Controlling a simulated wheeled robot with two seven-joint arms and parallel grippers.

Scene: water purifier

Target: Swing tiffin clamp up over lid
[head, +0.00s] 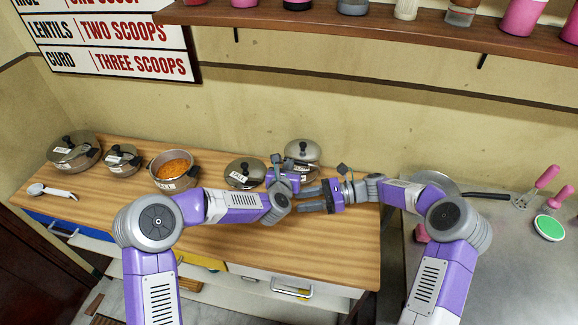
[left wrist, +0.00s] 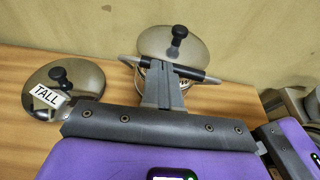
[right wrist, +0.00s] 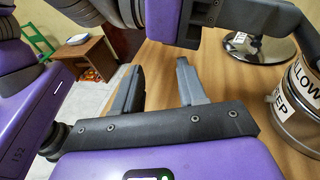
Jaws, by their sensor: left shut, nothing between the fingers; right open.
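The tiffin carrier's domed steel lid (head: 301,151) with its black knob shows behind my left gripper. It is also in the left wrist view (left wrist: 170,48). The clamp (left wrist: 188,71), a metal bar with a dark grip, runs across the near edge of the lid. My left gripper (left wrist: 160,66) is shut and empty, its fingertips at the bar; whether they touch cannot be told. My right gripper (head: 304,199) is open and empty, in front of the tiffin, fingers pointing left. The tiffin's labelled steel tiers (right wrist: 298,95) show at the right of the right wrist view.
A loose lid marked TALL (head: 245,173) lies left of the tiffin. A pot of orange food (head: 173,167) and lidded pots (head: 74,150) stand farther left, with a white spoon (head: 52,191). A wall shelf (head: 400,30) runs above. The wooden counter's front (head: 340,250) is clear.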

